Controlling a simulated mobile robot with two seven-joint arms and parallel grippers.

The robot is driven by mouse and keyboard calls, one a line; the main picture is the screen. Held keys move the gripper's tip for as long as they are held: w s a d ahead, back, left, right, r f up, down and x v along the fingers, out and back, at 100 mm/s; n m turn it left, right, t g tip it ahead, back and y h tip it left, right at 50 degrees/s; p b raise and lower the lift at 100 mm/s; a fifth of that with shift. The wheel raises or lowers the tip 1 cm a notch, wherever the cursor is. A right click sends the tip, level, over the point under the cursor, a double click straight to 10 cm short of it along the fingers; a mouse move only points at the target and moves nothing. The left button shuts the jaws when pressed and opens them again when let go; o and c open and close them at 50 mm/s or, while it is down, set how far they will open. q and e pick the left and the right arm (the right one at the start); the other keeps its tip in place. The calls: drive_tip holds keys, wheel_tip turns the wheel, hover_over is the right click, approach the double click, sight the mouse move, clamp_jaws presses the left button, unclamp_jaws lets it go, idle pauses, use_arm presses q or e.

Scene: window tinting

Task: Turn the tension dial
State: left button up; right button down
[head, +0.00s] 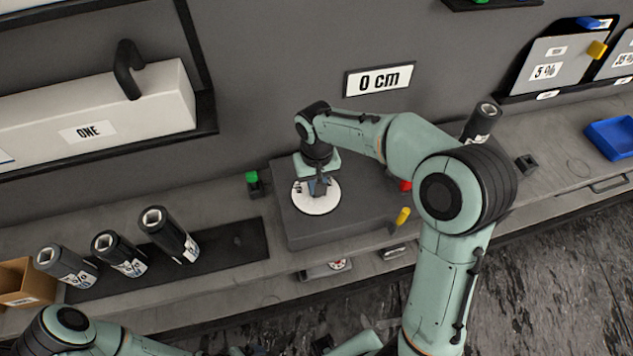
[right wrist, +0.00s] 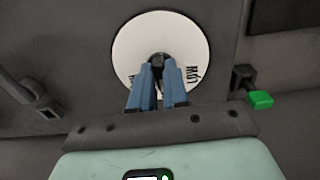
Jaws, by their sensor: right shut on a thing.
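The tension dial is a white round plate (head: 324,204) on top of a dark grey block (head: 307,232) in the middle of the head view. It also shows in the right wrist view (right wrist: 187,36), with a dark knob at its centre and partly covered lettering. My right gripper (head: 319,187) points down at the dial's centre; its blue fingers (right wrist: 158,68) are shut on the knob. Of my left arm only links show at the bottom left of the head view; its gripper is not seen.
A sign (head: 379,79) reads "0 cm" on the wall behind. A green-topped switch (head: 253,183) stands left of the block. Several dark rolls stand on a black mat (head: 228,243) at left. A red part (head: 405,186) and a yellow lever (head: 402,216) sit at the block's right.

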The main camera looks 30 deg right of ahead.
drive_tip(key=c, duration=1.1)
unclamp_jaws()
use_arm(q)
drive_tip(key=shift+w+r+p, duration=0.85)
drive_tip(key=shift+w+r, duration=0.1)
drive_tip(key=shift+r, duration=0.25)
use_arm(e)
wheel_tip(320, 180, up, 14)
drive_tip(key=shift+f, duration=0.25)
drive_tip(key=shift+f, duration=0.1)
